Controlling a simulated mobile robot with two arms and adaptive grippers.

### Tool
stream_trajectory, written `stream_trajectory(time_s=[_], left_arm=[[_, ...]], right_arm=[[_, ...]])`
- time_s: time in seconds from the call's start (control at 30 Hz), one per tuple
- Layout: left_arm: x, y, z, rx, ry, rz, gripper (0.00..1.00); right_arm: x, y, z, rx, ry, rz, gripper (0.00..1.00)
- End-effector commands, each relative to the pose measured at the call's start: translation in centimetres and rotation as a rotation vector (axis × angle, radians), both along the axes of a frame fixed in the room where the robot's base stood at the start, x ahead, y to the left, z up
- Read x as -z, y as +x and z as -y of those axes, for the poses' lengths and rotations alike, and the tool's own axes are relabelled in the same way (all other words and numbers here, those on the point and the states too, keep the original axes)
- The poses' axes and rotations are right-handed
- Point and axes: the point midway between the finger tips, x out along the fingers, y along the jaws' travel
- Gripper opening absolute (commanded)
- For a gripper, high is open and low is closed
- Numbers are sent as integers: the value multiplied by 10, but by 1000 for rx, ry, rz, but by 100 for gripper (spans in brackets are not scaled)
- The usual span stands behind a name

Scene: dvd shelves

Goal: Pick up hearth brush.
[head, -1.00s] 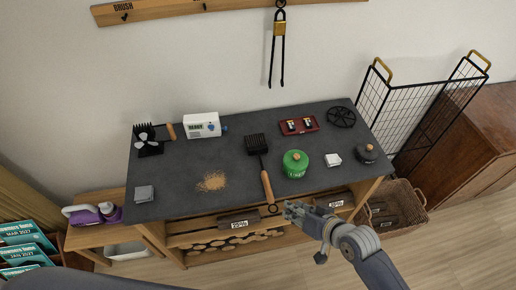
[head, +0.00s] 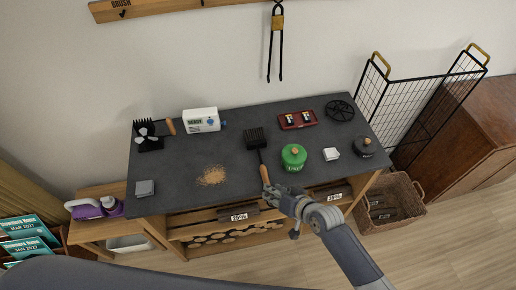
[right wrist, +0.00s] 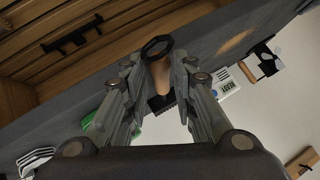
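The hearth brush, as I take it, is the tool with a black head and wooden handle (head: 264,173) lying on the dark tabletop (head: 190,165), handle toward the front edge. My right gripper (head: 275,194) is at the handle's end. In the right wrist view, the handle (right wrist: 161,75) with its dark end ring lies between the spread fingers of my right gripper (right wrist: 158,66). The fingers look open around it; contact cannot be made out. My left gripper is out of view.
A green canister (head: 294,158) stands close right of the brush. A white block (head: 331,154), dark pot (head: 365,147), red tray (head: 298,119), white box (head: 201,120) and black fan-like item (head: 149,137) are also on top. Brown crumbs (head: 211,176) lie to the left.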

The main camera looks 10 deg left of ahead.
Motion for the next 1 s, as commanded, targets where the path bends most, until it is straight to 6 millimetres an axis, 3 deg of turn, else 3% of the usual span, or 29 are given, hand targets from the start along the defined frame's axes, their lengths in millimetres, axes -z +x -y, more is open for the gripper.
stream_trajectory(time_s=[0.4,0.5,0.53,0.87,1.0], left_arm=[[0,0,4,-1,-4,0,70],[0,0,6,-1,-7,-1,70],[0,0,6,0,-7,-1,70],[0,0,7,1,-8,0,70],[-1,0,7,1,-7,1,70]], right_arm=[[8,7,-6,0,0,0,25],[8,7,-6,1,-1,0,3],[8,7,-6,1,-1,0,0],[6,7,-6,0,0,2,0],[-8,8,-7,0,2,5,0]])
